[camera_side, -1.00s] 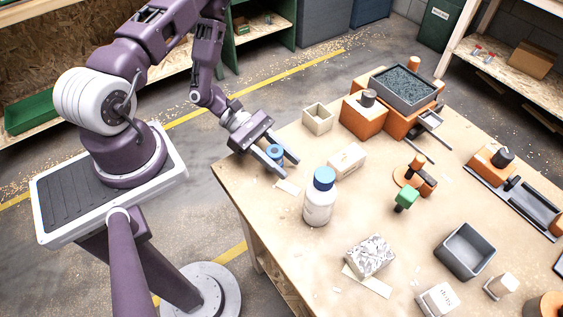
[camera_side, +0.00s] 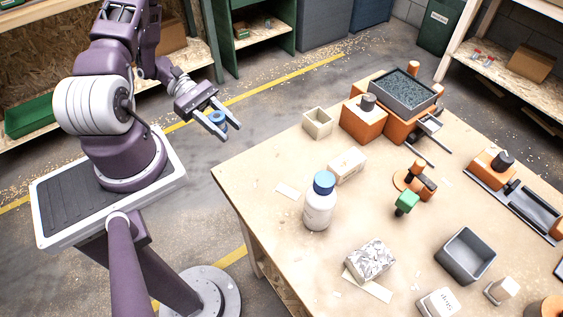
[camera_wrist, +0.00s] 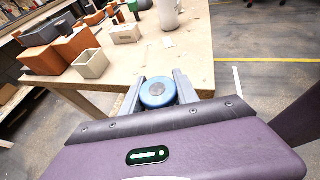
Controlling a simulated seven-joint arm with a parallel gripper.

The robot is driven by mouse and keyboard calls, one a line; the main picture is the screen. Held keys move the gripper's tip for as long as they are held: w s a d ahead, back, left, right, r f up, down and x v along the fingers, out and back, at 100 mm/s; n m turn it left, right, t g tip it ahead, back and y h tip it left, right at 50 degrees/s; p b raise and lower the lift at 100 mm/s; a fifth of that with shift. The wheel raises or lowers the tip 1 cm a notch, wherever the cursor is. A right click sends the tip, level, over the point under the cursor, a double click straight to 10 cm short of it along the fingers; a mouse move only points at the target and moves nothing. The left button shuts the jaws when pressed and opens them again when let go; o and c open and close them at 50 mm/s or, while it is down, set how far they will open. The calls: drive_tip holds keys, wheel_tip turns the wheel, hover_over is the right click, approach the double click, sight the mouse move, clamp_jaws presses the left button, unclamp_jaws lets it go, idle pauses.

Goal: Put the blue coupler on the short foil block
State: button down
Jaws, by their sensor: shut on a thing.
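The blue coupler (camera_side: 217,118) is a short round piece with a grey centre. My gripper (camera_side: 219,122) is shut on it and holds it in the air off the table's far left edge. In the wrist view the blue coupler (camera_wrist: 158,92) sits between the two grey fingers. The short foil block (camera_side: 370,259), wrapped in crinkled silver, lies on the front part of the table, well to the right of and nearer than my gripper. Its top is bare. I do not see it in the wrist view.
A white bottle with a blue cap (camera_side: 319,200) stands between my gripper and the foil block. A pale box (camera_side: 346,165) and an open cream box (camera_side: 317,123) are behind it.

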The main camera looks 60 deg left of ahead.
drive_tip(key=shift+w+d, duration=0.2)
drive_tip(key=shift+w, duration=0.15)
drive_tip(key=w+d+m+g, duration=0.1)
drive_tip(key=w+d, duration=0.2)
drive_tip(key=w+d+r+m+g, duration=0.1)
drive_tip(key=w+d, duration=0.2)
drive_tip(key=d, duration=0.1)
drive_tip(key=w+d+m+g, duration=0.1)
drive_tip(key=w+d+g, duration=0.1)
drive_tip(key=w+d, duration=0.1)
drive_tip(key=shift+w+d+r+m+h, duration=0.1)
drive_tip(key=shift+d+r+m+h, duration=0.2)
drive_tip(key=shift+r+m, duration=0.1)
drive_tip(key=w+d+r+m+g, duration=0.2)
drive_tip(key=d, duration=0.6)
drive_tip(key=w+d+r+m+g, duration=0.1)
drive_tip(key=d+g, duration=0.1)
drive_tip(key=d, duration=0.5)
wheel_tip(320, 180, up, 6)
drive_tip(key=m+g+y, duration=0.2)
drive_tip(key=m+g, duration=0.1)
hover_over(375, 270)
wheel_tip(375, 270, down, 10)
drive_tip(key=shift+s+r, duration=0.1)
drive_tip(key=shift+r, duration=0.15)
drive_tip(key=shift+f, duration=0.25)
